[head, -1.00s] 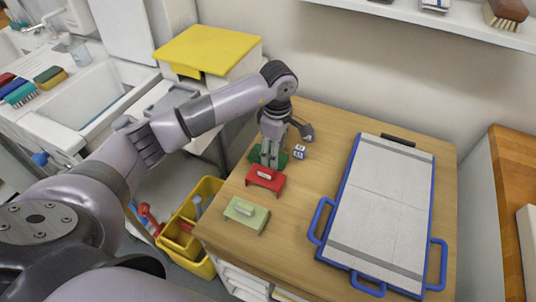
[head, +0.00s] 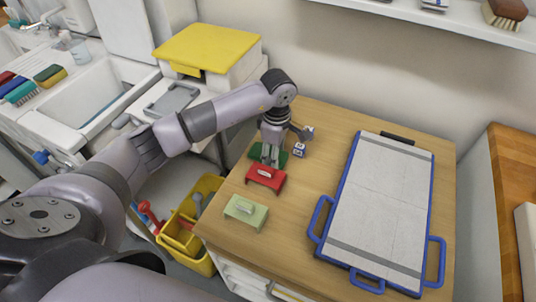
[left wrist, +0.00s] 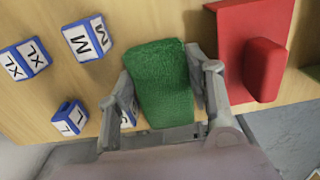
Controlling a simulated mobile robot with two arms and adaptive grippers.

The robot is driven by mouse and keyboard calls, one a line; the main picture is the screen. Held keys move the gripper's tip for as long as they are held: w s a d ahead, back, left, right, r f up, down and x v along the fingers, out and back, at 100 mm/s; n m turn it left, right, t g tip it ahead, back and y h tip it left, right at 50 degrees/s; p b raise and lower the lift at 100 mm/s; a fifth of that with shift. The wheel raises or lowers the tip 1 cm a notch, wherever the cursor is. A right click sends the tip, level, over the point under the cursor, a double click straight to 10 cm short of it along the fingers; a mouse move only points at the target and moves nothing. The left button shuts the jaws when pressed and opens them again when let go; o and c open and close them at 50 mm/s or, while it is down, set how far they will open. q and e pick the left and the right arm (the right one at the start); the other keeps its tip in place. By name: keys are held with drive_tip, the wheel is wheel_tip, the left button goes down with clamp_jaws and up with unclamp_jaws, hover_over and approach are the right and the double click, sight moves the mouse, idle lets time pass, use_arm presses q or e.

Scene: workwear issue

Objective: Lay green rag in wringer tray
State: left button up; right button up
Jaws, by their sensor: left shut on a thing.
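The green rag (left wrist: 163,82) has a rough, textured surface and sits between the fingers of my left gripper (left wrist: 166,95), which is shut on it. In the head view the rag (head: 256,153) shows as dark green around the fingers of the left gripper (head: 270,155), low over the wooden top behind a red piece. I cannot tell whether it is clear of the wood. A yellow bucket with compartments (head: 207,185) stands on the floor left of the cabinet. A grey tray (head: 172,100) lies by the sink. I cannot tell which is the wringer tray. My right gripper is out of view.
A red piece (head: 266,178) and a pale green piece (head: 246,211) stand near the cabinet's left edge. Size-marked cubes, such as the M cube (left wrist: 87,39), are close to my gripper. A blue-framed board (head: 380,205) fills the right. A yellow-lidded box (head: 208,48) stands behind.

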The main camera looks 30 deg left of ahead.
use_arm(q)
drive_tip(key=shift+r, duration=0.15)
drive_tip(key=shift+r, duration=0.65)
wheel_tip(320, 180, up, 18)
drive_tip(key=b, duration=0.1)
drive_tip(key=s+d+f+m, duration=0.2)
drive_tip(key=s+f+m, duration=0.3)
drive_tip(key=s+m, duration=0.3)
drive_tip(key=s+d+f+m, duration=0.2)
drive_tip(key=s+f+m, duration=0.2)
drive_tip(key=s+m, duration=0.3)
drive_tip(key=m, duration=0.3)
drive_tip(key=shift+s+d+f+m, duration=0.3)
drive_tip(key=shift+s+d+f, duration=0.05)
drive_tip(key=shift+d, duration=0.05)
